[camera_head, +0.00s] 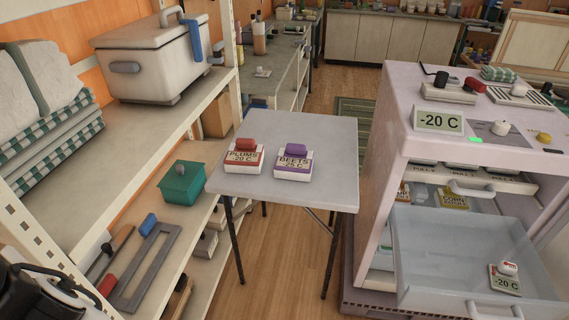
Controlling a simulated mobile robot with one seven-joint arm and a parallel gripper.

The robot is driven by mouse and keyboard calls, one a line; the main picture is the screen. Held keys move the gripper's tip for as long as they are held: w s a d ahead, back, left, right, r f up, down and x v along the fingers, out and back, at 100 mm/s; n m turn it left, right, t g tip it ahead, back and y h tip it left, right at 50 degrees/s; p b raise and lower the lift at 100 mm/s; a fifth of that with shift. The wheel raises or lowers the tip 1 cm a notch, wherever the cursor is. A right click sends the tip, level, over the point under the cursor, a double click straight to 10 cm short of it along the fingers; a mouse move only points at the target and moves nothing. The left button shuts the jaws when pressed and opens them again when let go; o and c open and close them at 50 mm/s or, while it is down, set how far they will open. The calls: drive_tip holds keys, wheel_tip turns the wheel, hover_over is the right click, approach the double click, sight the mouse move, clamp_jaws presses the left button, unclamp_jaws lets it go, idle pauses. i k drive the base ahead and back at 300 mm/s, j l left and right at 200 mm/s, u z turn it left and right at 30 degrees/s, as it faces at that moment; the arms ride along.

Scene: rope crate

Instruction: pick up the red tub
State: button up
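The red tub (244,158) is a small white box with a red top edge and a red block-shaped knob. Its label reads PLUMS, with what looks like -20 C below. It stands upright near the left side of a small grey folding table (290,124). A similar purple tub (293,164), labelled BEETS, stands to its right with a clear gap between them. Nothing touches the red tub. A black and white part of my arm shows at the bottom left corner, well away from the tub. My gripper's fingers are not in view.
A pale freezer (403,100) stands right of the table, its clear drawer (430,245) pulled out with a -20 C tag inside. Shelving (150,125) at left holds a white cooler (150,60) and a green box (181,184). The table's back half is bare.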

sight(244, 155)
drive_tip(key=i+j+z, duration=0.2)
drive_tip(key=i+z, duration=0.25)
drive_tip(key=i+j+z, duration=0.5)
drive_tip(key=i+l, duration=0.05)
drive_tip(key=i, duration=0.1)
